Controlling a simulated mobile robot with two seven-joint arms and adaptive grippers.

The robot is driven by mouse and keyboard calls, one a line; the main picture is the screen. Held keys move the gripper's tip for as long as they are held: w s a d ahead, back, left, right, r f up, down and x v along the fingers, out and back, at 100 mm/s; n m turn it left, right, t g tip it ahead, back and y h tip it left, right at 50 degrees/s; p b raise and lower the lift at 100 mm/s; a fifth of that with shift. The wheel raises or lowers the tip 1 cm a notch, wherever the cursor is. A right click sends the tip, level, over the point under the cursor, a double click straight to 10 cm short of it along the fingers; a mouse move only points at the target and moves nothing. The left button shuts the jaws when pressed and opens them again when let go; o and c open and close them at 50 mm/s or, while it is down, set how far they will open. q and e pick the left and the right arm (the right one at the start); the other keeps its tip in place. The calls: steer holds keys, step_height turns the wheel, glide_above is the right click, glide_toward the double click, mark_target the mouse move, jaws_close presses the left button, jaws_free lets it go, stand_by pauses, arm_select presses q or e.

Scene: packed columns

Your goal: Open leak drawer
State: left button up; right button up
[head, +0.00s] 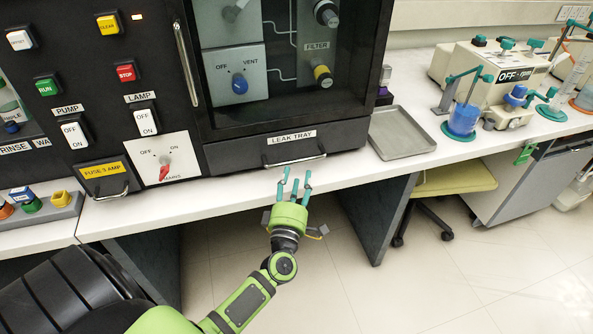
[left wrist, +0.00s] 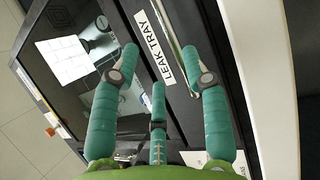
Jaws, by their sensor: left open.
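The leak drawer (head: 270,146) is the black front labelled LEAK TRAY at the base of the dark cabinet, and it looks closed. Its thin metal handle (head: 297,161) runs along the lower front. My left gripper (head: 294,182), green with teal fingers, is open and empty just in front of and below the handle, over the counter's front edge. In the left wrist view the drawer's label (left wrist: 155,45) and handle (left wrist: 189,45) show between the spread fingers. I cannot tell whether a finger touches the handle. My right gripper is in neither view.
A grey metal tray (head: 402,133) lies on the counter right of the cabinet. A yellow stool (head: 455,180) stands under the bench. A control panel with switches and a fuse drawer (head: 104,180) is on the left. The floor in front is clear.

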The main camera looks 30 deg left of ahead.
mark_target(295, 162)
arm_select(q)
steer(key=shift+n+g+y, duration=0.3)
steer(key=shift+n+y, duration=0.1)
steer(key=x, duration=0.5)
steer(key=a+x, duration=0.1)
steer(key=x, duration=0.1)
steer(key=shift+f+p, duration=0.35)
steer(key=shift+s, duration=0.1)
jaws_close()
